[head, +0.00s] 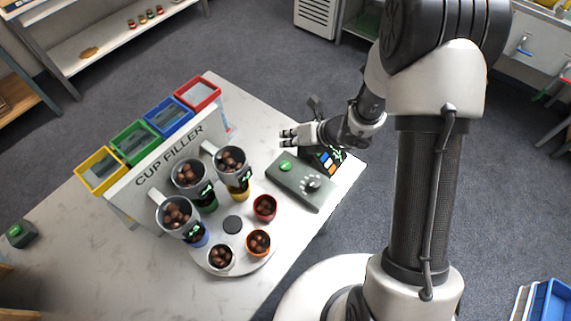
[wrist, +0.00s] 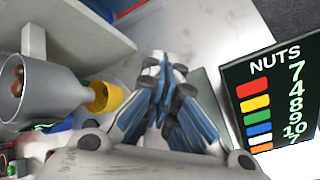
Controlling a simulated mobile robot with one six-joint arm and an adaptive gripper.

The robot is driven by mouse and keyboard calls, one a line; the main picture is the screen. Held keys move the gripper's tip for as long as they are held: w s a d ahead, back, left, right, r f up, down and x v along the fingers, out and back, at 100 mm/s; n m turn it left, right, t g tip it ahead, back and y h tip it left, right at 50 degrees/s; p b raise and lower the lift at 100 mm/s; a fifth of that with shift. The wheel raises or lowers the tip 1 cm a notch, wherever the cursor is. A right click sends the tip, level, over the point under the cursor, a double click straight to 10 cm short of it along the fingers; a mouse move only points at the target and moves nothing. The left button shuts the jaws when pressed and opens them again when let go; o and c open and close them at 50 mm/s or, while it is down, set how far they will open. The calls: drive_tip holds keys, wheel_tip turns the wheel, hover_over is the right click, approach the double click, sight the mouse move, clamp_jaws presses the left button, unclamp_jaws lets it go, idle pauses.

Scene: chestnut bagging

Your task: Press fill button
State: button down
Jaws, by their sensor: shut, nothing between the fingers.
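The control panel (head: 290,196) is a grey-green box on the white table, to the right of the cup filler. A green button (head: 286,167) sits at its upper left, and a round dial (head: 312,184) with a ring of pale marks sits to the right of it. My gripper (head: 286,138) is shut and empty, with its fingertips above and behind the green button in the head view, apart from it as far as I can tell. In the wrist view my gripper (wrist: 165,85) hides the button, and only a grey-green panel edge (wrist: 208,98) shows.
A dark NUTS board (wrist: 262,75) stands right of my gripper. The cup filler (head: 150,180) carries hoppers of chestnuts over coloured cups on a round turntable (head: 262,262). A red cup (head: 264,208) is nearest the panel. Coloured bins (head: 197,92) stand behind.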

sight(288, 163)
drive_tip(key=shift+f+b, duration=3.65)
drive_tip(key=shift+f, duration=0.7)
drive_tip(key=shift+f+b, duration=0.35)
drive_tip(key=shift+f, duration=0.05)
drive_tip(key=shift+f+b, duration=0.35)
drive_tip(key=shift+f, duration=0.05)
drive_tip(key=shift+r, duration=0.15)
drive_tip(key=shift+r+p, duration=0.65)
drive_tip(key=shift+r, duration=0.05)
drive_tip(key=shift+r, duration=0.1)
wheel_tip(288, 163, up, 5)
drive_tip(key=p, duration=0.4)
